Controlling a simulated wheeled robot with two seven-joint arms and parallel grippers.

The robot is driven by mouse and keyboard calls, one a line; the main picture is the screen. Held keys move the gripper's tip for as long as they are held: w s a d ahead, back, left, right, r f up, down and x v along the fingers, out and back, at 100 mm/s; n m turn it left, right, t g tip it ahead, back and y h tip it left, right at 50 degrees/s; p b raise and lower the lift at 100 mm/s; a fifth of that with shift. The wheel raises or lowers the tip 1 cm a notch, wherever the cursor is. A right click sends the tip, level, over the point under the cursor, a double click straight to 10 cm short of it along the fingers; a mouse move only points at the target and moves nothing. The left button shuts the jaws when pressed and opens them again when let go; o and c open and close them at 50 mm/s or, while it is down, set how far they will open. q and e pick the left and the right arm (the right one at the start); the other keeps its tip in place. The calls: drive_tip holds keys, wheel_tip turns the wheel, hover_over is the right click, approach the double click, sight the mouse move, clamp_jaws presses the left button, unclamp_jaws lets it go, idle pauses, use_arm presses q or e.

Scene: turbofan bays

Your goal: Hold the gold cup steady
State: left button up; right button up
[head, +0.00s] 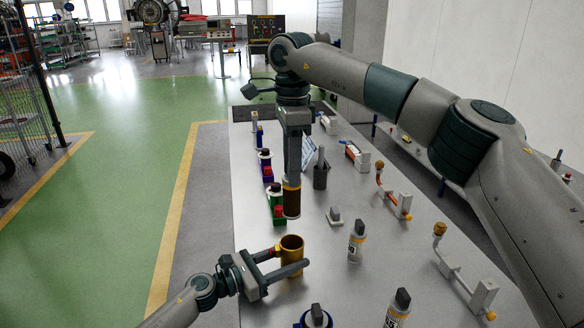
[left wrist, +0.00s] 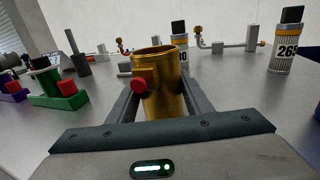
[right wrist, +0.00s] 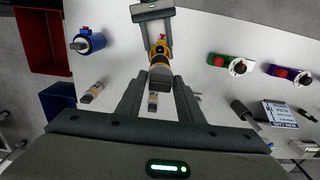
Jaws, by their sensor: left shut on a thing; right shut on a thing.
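The gold cup (head: 291,246) stands upright with its open mouth up, at the left edge of the grey table. My left gripper (head: 290,258) is shut on it, one finger on each side. In the left wrist view the cup (left wrist: 163,90) sits between the fingers and its red knob (left wrist: 138,85) faces the camera. My right gripper (head: 292,178) points down and is shut on a brown cylinder with yellow bands (head: 291,200). The cylinder hangs above the cup, apart from it in the head view. In the right wrist view the cylinder (right wrist: 160,74) partly hides the cup.
Green (head: 276,205) and purple (head: 267,170) holders line the table's left edge beyond the cup. A labelled bottle (head: 356,242) and a small grey block (head: 334,216) stand to the right. Another bottle (head: 398,308) and a blue-ringed item (head: 316,317) are nearer.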

use_arm(q)
drive_tip(key=o, duration=1.3)
drive_tip(key=shift+a, duration=0.15)
drive_tip(key=v, duration=1.1)
drive_tip(key=shift+s+a, duration=0.2)
drive_tip(key=shift+a, duration=0.1)
